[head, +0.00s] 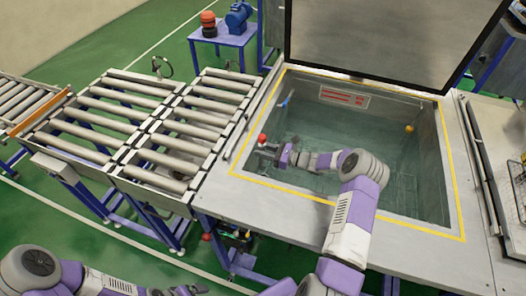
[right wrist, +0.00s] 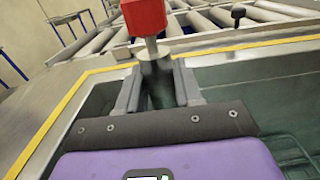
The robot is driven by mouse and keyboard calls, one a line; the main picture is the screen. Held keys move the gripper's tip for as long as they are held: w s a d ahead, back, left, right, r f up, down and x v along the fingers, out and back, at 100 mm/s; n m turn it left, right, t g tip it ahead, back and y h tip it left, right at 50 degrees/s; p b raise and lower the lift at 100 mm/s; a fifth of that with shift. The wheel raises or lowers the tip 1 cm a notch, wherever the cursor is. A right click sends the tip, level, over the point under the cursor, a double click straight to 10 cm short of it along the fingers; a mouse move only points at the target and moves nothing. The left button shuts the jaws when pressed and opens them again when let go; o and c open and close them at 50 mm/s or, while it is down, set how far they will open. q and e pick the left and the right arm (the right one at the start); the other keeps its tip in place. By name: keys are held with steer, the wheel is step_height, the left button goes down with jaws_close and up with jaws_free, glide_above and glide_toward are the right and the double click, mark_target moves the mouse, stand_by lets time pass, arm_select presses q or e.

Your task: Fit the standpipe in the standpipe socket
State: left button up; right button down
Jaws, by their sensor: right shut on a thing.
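My right gripper (head: 268,152) reaches over the left part of the open tank (head: 451,160). It is shut on an upright piece with a red top, which I take to be the standpipe (head: 263,138). In the right wrist view the standpipe's red block (right wrist: 145,15) and short metal stem stand above the jaws (right wrist: 158,88), with a dark body between the fingers. Its lower end is hidden. I cannot make out the standpipe socket. My left arm lies low at the bottom left, and its jaws (head: 190,290) are too cut off to read.
A yellow line borders the tank opening, and a raised lid (head: 390,35) stands behind it. A blue fitting (head: 284,101) and a yellow ball (head: 409,128) are at the tank's far side. Roller conveyors (head: 130,120) adjoin on the left. A blue table (head: 225,38) stands at the back.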

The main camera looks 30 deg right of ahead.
mark_target(264, 166)
steer(key=shift+r, duration=0.1)
steer(key=shift+s+d+f+b, duration=0.1)
steer(key=shift+f+b, duration=1.15)
steer(key=shift+f, duration=0.2)
steer(key=shift+s+d+f+b, duration=0.1)
steer(key=shift+f+b, duration=1.15)
steer(key=shift+f, duration=0.2)
steer(key=shift+f+b, duration=2.2)
steer(key=shift+f, duration=0.15)
steer(key=c, duration=0.7)
jaws_free()
steer(key=shift+o, duration=0.2)
steer(key=shift+f, duration=0.1)
steer(key=v, duration=0.7)
steer(key=shift+s+p, duration=0.15)
steer(key=shift+p, duration=0.15)
